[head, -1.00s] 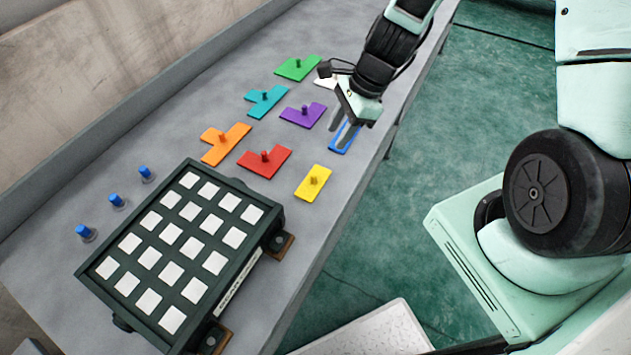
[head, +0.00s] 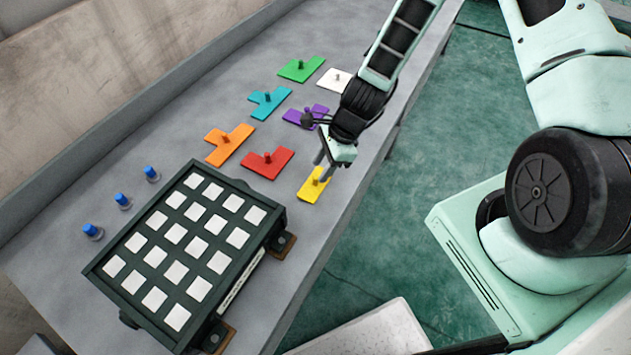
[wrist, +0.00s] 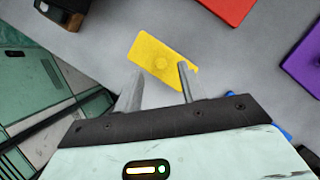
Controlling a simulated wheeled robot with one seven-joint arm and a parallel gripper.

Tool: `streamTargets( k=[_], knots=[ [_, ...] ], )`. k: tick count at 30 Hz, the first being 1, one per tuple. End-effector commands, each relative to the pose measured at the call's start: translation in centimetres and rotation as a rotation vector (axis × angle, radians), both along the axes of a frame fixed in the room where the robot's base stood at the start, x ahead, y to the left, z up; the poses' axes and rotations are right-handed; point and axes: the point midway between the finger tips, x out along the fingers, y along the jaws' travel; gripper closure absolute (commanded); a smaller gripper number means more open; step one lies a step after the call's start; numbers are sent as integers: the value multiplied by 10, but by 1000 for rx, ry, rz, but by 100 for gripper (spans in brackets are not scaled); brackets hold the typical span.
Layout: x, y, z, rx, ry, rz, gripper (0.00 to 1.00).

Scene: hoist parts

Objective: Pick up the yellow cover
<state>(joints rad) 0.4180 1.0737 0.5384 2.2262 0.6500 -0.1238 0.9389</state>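The yellow cover (head: 313,188) is a flat rectangular plate with a small knob on top. It lies on the grey table near its right edge. The height of the fingertips above the cover is hard to tell.
The red cover (head: 267,163) lies to the left, and the purple cover (head: 300,115) is behind. Part of a blue piece (wrist: 236,94) shows beside my gripper. The black frame with white squares (head: 148,272) stands in front. Blue pegs (head: 121,200) stand at the left.

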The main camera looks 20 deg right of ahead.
Motion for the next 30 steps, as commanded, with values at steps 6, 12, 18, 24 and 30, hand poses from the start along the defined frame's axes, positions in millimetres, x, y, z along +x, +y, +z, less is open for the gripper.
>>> streamTargets(
  k=[6,12,18,24,30],
  knots=[
    [1,7,-23,1,3,0,60],
    [2,12,-37,0,1,0,60],
    [3,12,-39,0,0,1,60],
    [3,12,-38,0,0,0,99],
    [3,12,-38,0,0,0,100]
  ],
)
